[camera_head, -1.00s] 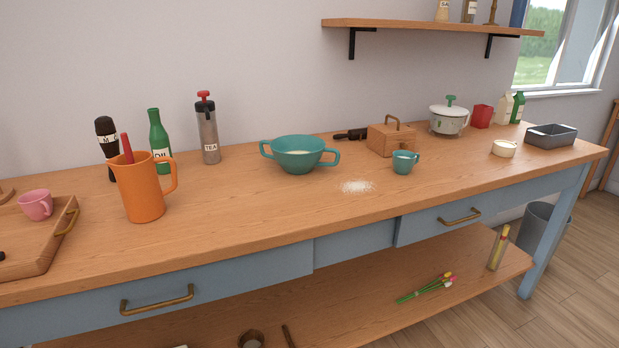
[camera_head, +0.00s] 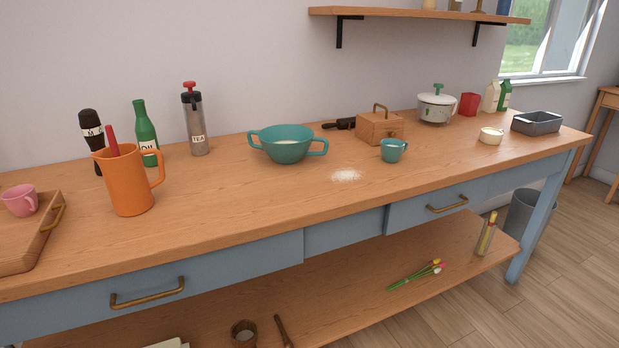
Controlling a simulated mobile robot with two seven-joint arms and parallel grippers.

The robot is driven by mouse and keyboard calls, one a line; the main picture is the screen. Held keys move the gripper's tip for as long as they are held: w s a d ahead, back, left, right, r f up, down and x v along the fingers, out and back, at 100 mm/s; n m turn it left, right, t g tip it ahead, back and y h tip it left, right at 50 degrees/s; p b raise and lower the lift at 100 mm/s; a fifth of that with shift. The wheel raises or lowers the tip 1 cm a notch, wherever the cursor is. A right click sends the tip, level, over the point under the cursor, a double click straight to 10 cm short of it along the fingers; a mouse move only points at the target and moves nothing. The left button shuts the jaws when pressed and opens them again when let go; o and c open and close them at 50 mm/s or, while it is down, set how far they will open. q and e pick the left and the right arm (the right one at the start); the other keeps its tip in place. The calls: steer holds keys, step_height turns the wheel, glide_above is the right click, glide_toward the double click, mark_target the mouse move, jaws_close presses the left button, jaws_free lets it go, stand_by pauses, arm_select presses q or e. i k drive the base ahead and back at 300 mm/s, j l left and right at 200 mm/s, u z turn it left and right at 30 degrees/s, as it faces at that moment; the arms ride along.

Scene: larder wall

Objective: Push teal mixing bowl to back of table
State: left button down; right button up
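The teal mixing bowl (camera_head: 287,150) stands upright on the wooden table (camera_head: 230,205), a little back from its middle. It has a handle on each side and something pale inside. Bare table lies in front of it, and a strip of table lies between it and the wall. Neither of my grippers is in view.
An orange pitcher (camera_head: 128,182), a green bottle (camera_head: 146,135) and a tea flask (camera_head: 195,122) stand left of the bowl. A wooden box (camera_head: 380,127), a dark-handled item (camera_head: 338,124) and a teal cup (camera_head: 393,151) are to its right. White powder (camera_head: 346,175) lies in front.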

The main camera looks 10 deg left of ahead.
mark_target(285, 144)
steer(key=i+l+u, duration=0.15)
steer(key=u, duration=0.25)
steer(key=i+l+u, duration=0.1)
steer(key=l+u, duration=0.15)
steer(key=u, duration=0.15)
steer(key=i+l+u, duration=0.15)
steer(key=l, duration=0.3)
steer(key=i+l+u, duration=0.15)
steer(key=l, duration=0.3)
steer(key=i+l, duration=0.1)
steer(key=l, duration=0.85)
steer(key=i+l, duration=0.15)
steer(key=l, duration=0.35)
steer(key=u, duration=0.05)
